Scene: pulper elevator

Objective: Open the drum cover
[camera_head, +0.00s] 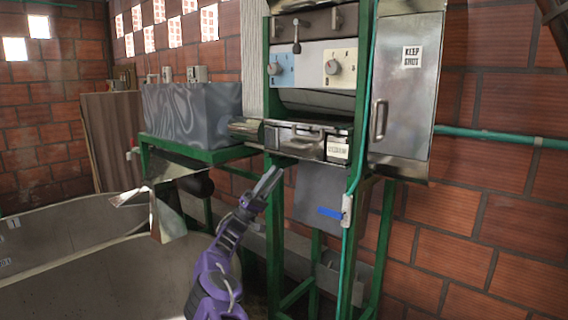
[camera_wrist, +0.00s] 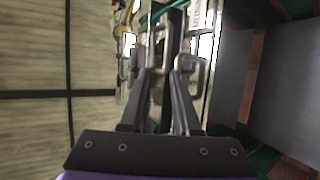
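The drum cover appears to be the shiny metal panel (camera_head: 290,142) with a handle (camera_head: 306,130), below the dark rounded drum opening (camera_head: 318,102) on the green-framed machine. It looks closed. My gripper (camera_head: 272,178) is below and to the left of the panel, apart from it in the head view. In the wrist view my gripper (camera_wrist: 162,76) has its two fingers apart with nothing held between them. Metal parts of the machine lie beyond the fingertips there, including a handle-like loop (camera_wrist: 194,72). Which handle this is I cannot tell.
A tall metal door (camera_head: 408,85) with its own handle is at the right, beside a green pipe (camera_head: 490,135). Dial controls (camera_head: 313,66) sit above the panel. A grey tank (camera_head: 193,114) stands left. Low concrete basins (camera_head: 90,260) fill the lower left.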

